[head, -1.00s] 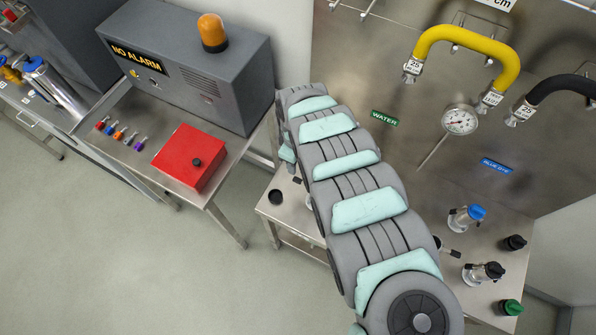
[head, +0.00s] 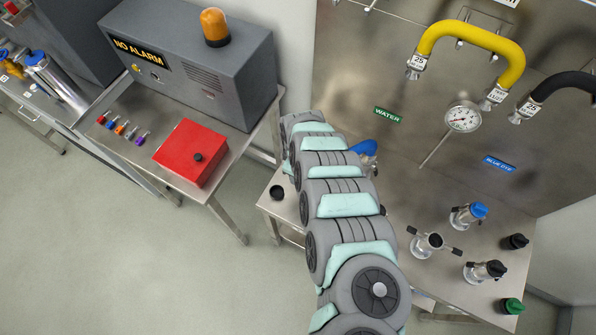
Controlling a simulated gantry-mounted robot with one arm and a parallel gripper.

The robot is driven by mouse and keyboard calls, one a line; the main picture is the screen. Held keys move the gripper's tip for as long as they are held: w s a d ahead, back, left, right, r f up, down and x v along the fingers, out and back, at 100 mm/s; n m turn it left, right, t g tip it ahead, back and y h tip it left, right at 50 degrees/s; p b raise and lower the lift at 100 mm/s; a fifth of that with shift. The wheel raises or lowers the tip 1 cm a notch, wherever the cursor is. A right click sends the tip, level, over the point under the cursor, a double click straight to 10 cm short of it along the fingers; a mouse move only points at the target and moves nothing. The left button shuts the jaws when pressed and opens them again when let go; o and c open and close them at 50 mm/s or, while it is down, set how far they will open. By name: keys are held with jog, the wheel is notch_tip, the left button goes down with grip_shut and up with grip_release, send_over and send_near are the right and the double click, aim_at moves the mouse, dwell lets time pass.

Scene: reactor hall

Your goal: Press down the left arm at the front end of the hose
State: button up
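A yellow hose (head: 472,32) hangs curved on the steel wall panel, with a metal coupling at each end. A black hose (head: 566,86) hangs to its right, cut off by the picture edge. A metal fitting (head: 431,242) with a dark open top stands on the steel table, and two side arms with dark tips spread from it, one left and one right. I cannot tell whether it belongs to a hose. My own arm crosses the middle of the view and covers part of the table. My gripper is not in view.
Blue-capped (head: 468,214), black-capped (head: 485,270) and green-topped (head: 511,306) fittings stand on the steel table (head: 455,285). Another blue-topped fitting (head: 364,150) shows beside my arm. A gauge (head: 462,117) is on the panel. A red box (head: 190,152) and grey alarm unit (head: 190,65) stand left.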

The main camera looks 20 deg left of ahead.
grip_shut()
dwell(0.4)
